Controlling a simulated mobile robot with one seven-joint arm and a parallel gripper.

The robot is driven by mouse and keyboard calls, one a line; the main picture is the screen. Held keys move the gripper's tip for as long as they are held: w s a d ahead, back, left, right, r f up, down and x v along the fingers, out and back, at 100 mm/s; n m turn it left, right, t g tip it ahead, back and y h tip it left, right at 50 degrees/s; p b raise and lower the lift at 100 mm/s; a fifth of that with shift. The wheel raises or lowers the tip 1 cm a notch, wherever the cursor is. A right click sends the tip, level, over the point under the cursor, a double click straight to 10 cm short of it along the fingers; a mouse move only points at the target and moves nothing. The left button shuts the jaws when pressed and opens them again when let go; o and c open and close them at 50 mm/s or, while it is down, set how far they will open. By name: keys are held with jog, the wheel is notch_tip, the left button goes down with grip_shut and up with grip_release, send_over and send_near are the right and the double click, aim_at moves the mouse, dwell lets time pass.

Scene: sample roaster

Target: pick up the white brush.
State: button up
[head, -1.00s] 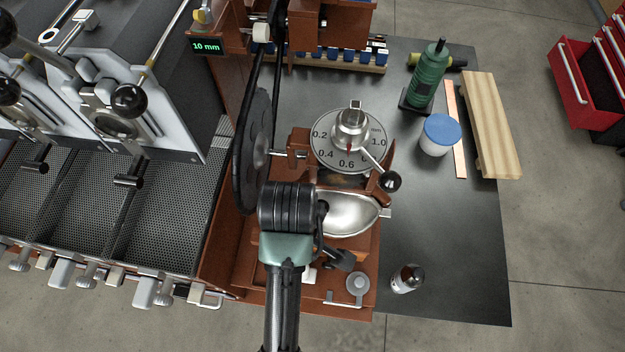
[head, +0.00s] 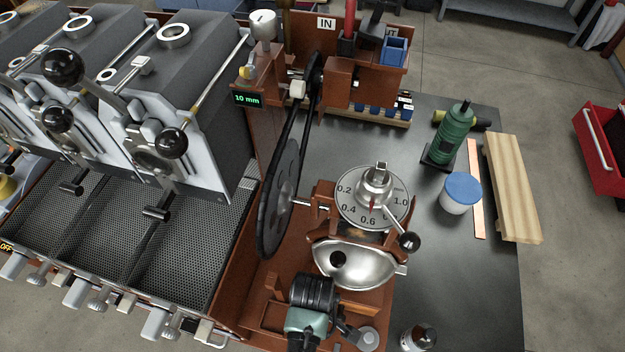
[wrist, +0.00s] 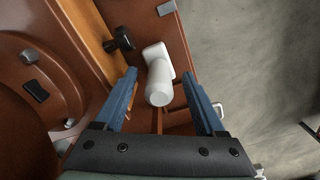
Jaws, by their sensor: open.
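The white brush (wrist: 158,82) shows in the wrist view as a short, rounded white cylinder with a flatter white block behind it. It lies between the two blue fingers of my open gripper (wrist: 160,84), with a gap on each side. I cannot tell from this view how far below the fingertips it is. In the head view my arm covers this spot at the front of the brown machine, and I cannot make out the brush there.
A brown wall with a black knob (wrist: 120,40) is close to the left finger. In the head view, a silver bowl (head: 352,264) and a dial with a black-knobbed lever (head: 410,242) stand behind my arm.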

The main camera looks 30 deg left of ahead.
jog(key=shift+f, duration=0.3)
grip_shut()
jog(key=shift+w+r, duration=0.1)
jog(key=shift+r, duration=0.1)
